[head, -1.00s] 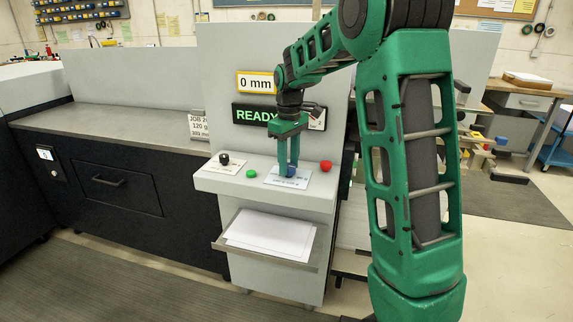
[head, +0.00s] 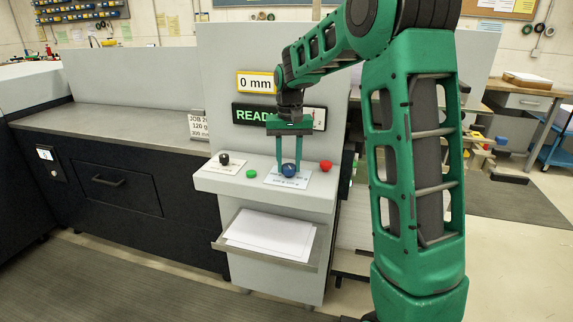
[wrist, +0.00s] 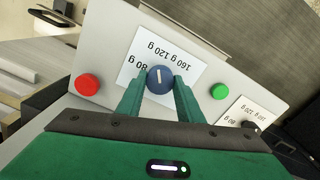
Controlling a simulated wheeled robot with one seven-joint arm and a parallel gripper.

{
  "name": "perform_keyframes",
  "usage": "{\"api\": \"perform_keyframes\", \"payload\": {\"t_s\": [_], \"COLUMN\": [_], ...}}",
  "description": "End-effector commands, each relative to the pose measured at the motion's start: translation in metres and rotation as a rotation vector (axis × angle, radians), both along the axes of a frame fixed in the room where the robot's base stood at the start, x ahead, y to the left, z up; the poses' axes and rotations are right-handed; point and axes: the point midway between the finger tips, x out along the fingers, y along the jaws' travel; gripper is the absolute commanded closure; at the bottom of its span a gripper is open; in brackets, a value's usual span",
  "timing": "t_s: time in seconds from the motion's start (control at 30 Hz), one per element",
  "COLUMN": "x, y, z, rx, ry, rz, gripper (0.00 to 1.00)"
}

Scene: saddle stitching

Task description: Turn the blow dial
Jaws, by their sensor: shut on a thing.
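A round blue dial (head: 289,170) stands on a white label card on the sloped grey shelf of the machine. In the wrist view the blue dial (wrist: 161,80) shows a white pointer line, and its card (wrist: 190,66) reads 160 g, 120 g and 80 g upside down. My gripper (head: 290,160) reaches down from above, with one finger on each side of the blue dial, shut on it. The fingertips (wrist: 160,84) hide the dial's sides. A black knob (head: 224,159) stands on another card at the left. I cannot read the word blow on either card.
A green button (head: 251,174) lies left of the blue dial and a red button (head: 326,165) right of it. A READY display (head: 247,115) and a 0 mm sign (head: 257,82) are on the panel behind. A paper tray (head: 270,237) juts out below.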

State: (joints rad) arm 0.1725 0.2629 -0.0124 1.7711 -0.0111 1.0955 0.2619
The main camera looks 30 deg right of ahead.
Motion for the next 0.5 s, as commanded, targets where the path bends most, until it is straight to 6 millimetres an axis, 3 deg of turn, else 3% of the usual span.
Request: {"api": "perform_keyframes", "payload": {"t_s": [0.5], "x": [0.0012], "y": [0.0012], "z": [0.001], "rx": [0.0], "ry": [-0.004], "rz": [-0.085], "gripper": [0.89]}}
